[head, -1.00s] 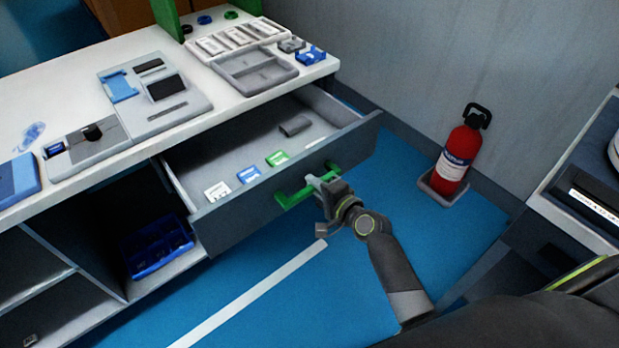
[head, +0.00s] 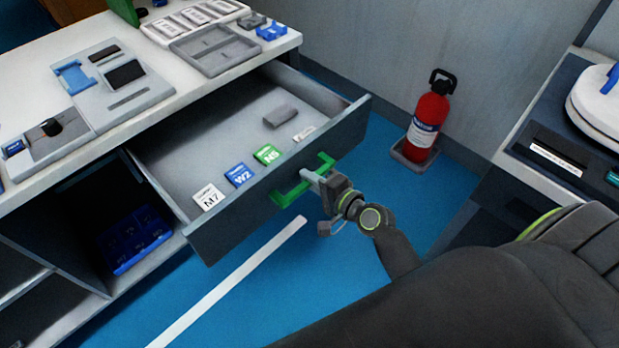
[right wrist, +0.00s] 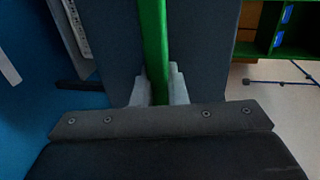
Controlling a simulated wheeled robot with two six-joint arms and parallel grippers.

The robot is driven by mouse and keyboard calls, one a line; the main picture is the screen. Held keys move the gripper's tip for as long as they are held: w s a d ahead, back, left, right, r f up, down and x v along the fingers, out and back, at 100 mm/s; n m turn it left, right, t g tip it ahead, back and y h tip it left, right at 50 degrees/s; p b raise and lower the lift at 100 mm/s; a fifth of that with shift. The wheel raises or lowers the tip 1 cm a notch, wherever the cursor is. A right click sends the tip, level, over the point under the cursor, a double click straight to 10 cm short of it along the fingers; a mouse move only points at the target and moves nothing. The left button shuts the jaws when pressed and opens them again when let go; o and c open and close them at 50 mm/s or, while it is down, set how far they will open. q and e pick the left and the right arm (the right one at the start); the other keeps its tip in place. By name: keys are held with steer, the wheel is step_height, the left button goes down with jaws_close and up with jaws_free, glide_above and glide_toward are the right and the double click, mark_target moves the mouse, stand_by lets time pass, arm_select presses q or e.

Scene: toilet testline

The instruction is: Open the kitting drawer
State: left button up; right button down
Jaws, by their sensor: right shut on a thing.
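The kitting drawer (head: 285,222) is a dark grey drawer pulled well out from under the white workbench. It holds a white M7 card (head: 208,197), a blue W2 card (head: 239,175), a green N5 card (head: 267,155), another pale card (head: 304,134) and a grey block (head: 281,116). Its green handle (head: 290,196) is on the drawer front. My right gripper (head: 314,178) is shut on the handle. In the right wrist view, its fingertips (right wrist: 159,92) sit on both sides of the green handle bar (right wrist: 153,45). My left gripper is not in view.
A blue divided bin (head: 133,240) stands in the open shelf below the bench. A red fire extinguisher (head: 428,120) stands by the wall. Blue floor (head: 330,290) in front of the drawer is clear.

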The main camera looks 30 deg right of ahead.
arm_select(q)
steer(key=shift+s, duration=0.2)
arm_select(e)
steer(key=c, duration=1.5)
jaws_free()
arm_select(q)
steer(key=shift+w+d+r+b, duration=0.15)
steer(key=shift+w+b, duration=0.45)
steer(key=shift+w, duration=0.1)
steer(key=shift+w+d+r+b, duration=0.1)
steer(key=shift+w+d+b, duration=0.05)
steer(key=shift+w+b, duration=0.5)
arm_select(e)
steer(key=shift+v, duration=8.7)
steer(key=shift+f, duration=0.15)
